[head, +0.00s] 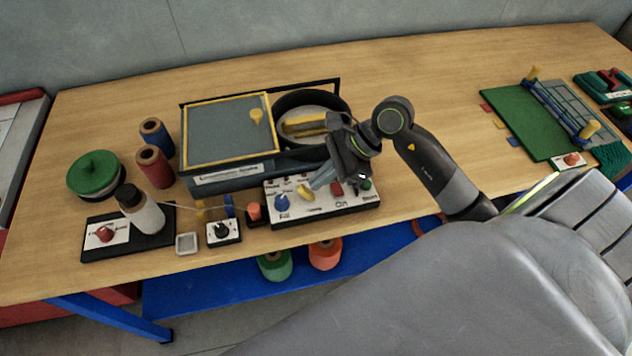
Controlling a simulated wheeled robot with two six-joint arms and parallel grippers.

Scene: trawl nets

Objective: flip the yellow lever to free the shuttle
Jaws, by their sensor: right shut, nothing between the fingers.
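A white control panel (327,205) on a dark base stands at the front of the bench. A small yellow lever (304,192) sits on it, between a blue knob (281,201) and a red switch (337,188). My right gripper (318,183) reaches in from the right and points down-left over the panel. Its jaws are shut and empty, with the tips just right of the yellow lever; I cannot tell whether they touch it. A yellow piece (303,126) lies in the round dark bowl (284,104) behind; I cannot tell whether it is the shuttle. My left gripper is out of view.
A yellow-rimmed box (184,135) stands behind the panel. Spools (153,166), a green-lidded pot (95,173) and a white bobbin (142,209) stand at left. A green board (525,117) lies at right. The wood between bowl and board is mostly clear.

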